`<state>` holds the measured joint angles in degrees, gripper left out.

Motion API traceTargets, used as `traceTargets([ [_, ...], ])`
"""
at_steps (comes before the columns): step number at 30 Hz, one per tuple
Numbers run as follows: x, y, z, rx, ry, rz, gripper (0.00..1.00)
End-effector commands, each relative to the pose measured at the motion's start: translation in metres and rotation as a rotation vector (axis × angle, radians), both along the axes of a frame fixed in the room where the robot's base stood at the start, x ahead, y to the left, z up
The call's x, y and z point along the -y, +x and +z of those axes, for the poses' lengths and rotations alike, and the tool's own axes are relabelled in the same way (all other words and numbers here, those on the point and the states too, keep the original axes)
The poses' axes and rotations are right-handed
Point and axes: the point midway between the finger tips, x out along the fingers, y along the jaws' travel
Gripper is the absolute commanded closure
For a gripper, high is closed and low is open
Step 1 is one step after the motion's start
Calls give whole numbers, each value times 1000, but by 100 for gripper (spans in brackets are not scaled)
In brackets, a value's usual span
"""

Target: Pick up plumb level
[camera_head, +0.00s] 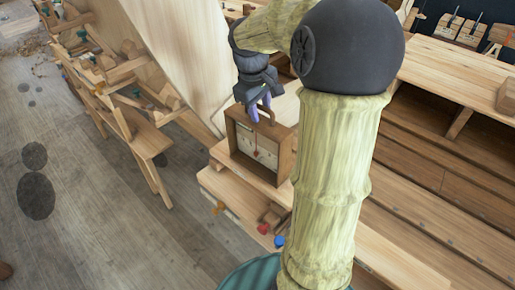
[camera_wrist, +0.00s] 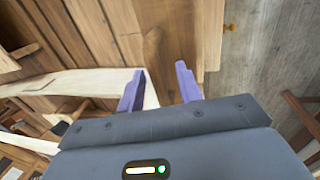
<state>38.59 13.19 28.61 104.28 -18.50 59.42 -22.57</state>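The plumb level appears to be a wooden box-like frame (camera_head: 237,137) with a pale dial face, a red pointer and a handle on top. It stands upright on a pale wooden bench in the head view. My gripper (camera_head: 259,107) points down just above its top, with the purple fingertips close beside the handle. I cannot tell whether they touch it. In the wrist view my gripper (camera_wrist: 160,84) has its two fingers apart, with no clearly held object between them. I cannot make out the plumb level for sure in the wrist view.
The bench (camera_head: 214,184) has a lower ledge with small red and blue items (camera_head: 279,241). A large pale hull panel (camera_head: 165,50) rises behind my gripper. Wooden shelving (camera_head: 440,160) stands at right. Plank floor (camera_head: 110,220) is open at left, beside a tool-laden trestle bench (camera_head: 150,138).

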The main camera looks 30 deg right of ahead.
Motion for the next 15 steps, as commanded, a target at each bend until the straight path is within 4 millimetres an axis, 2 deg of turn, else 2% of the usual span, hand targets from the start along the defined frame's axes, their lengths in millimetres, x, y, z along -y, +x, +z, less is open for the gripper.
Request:
traceTargets([
  [2, 0, 0, 0, 0, 0, 0, 65],
  [7, -2, 1, 0, 0, 0, 5, 96],
  [8, -3, 1, 0, 0, 0, 6, 100],
  [15, -4, 1, 0, 0, 0, 9, 100],
])
